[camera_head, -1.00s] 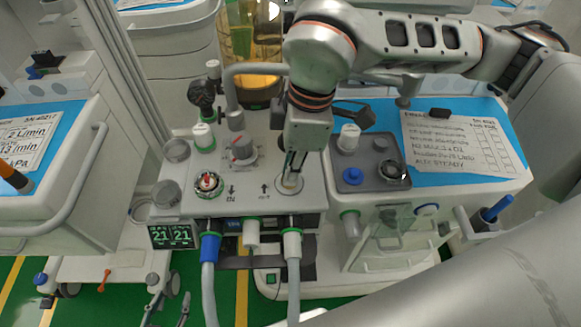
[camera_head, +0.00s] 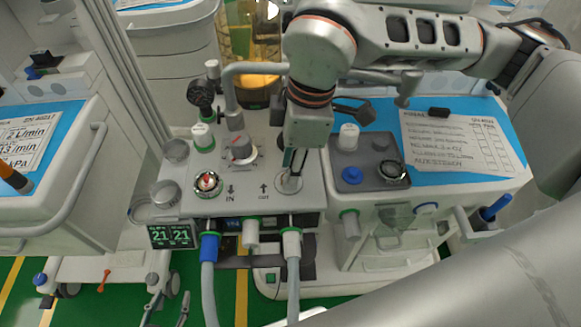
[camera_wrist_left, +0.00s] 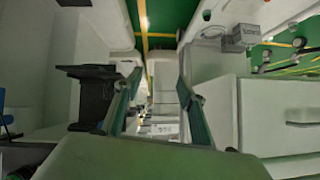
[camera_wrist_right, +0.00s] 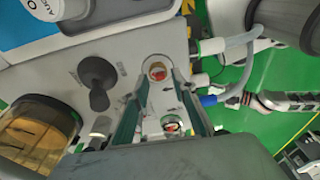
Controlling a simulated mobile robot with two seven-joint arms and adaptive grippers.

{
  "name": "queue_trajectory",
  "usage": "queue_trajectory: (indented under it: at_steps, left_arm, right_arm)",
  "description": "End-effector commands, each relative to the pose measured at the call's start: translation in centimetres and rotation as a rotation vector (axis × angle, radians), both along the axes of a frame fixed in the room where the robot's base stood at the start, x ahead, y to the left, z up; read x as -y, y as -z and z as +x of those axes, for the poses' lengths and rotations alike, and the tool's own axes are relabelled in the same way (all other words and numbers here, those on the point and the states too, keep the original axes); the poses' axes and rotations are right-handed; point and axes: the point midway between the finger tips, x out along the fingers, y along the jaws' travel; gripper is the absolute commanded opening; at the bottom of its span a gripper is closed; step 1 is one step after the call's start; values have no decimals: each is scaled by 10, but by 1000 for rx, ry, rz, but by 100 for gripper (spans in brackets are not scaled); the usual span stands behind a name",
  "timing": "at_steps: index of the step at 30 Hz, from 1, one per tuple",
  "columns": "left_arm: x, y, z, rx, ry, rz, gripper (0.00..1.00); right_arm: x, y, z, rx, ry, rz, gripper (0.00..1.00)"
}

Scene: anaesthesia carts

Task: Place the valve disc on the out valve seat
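The out valve seat (camera_head: 288,184) is a round metal ring beside the "OUT" arrow on the machine top. My right gripper (camera_wrist_right: 160,82), whose arm enters the head view from the right, points down over it. Its fingers are apart on either side of the seat. A small reddish-brown round piece, apparently the valve disc (camera_wrist_right: 157,72), shows inside the seat's ring; whether it lies flat is too small to tell. The in valve seat (camera_head: 208,184) has a red and white centre. My left gripper (camera_wrist_left: 160,85) is open and empty, shown only in its wrist view.
A dark tray (camera_head: 350,185) to the right holds a white bottle, a blue knob and a round clear dome. Clear domes stand left of the in seat. A knob (camera_head: 240,150), a bent pipe (camera_head: 232,95) and a vaporizer (camera_head: 252,80) stand behind. Hoses hang in front.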

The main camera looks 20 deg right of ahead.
Motion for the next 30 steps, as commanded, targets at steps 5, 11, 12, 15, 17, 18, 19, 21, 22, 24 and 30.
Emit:
queue_trajectory:
  at_steps: [5, 11, 12, 15, 17, 18, 19, 21, 22, 24, 30]
  left_arm:
    - [1, -9, 3, 11, -1, -6, 40]
    - [3, -12, 3, 11, -1, -13, 40]
    - [4, -11, 2, 8, 0, -13, 40]
    - [4, -9, -1, 1, 1, -15, 40]
    - [4, -7, -3, -4, 0, -15, 40]
    - [4, -6, -4, -7, 0, -15, 40]
    - [4, -5, -5, -9, 1, -15, 40]
    - [4, -4, -7, -14, 0, -15, 40]
    - [4, -3, -7, -15, 0, -14, 40]
    - [4, -4, -7, -15, 0, -14, 40]
    - [4, -6, -6, -10, 0, -16, 40]
  right_arm:
    - [5, -37, 0, 7, 1, 1, 26]
    - [11, -77, -2, 7, 2, 0, 26]
    - [12, -84, -3, 5, 2, 1, 26]
    - [14, -97, -3, 5, 0, 0, 26]
    - [15, -103, -4, 3, 0, -1, 26]
    - [15, -106, -4, 2, 0, -1, 26]
    - [16, -107, -4, 2, 0, -1, 26]
    - [16, -110, -4, 2, 0, 0, 26]
    - [16, -111, -4, 1, 0, 1, 26]
    - [16, -111, -4, 1, 0, 0, 26]
    - [16, -111, -5, 1, 0, 0, 26]
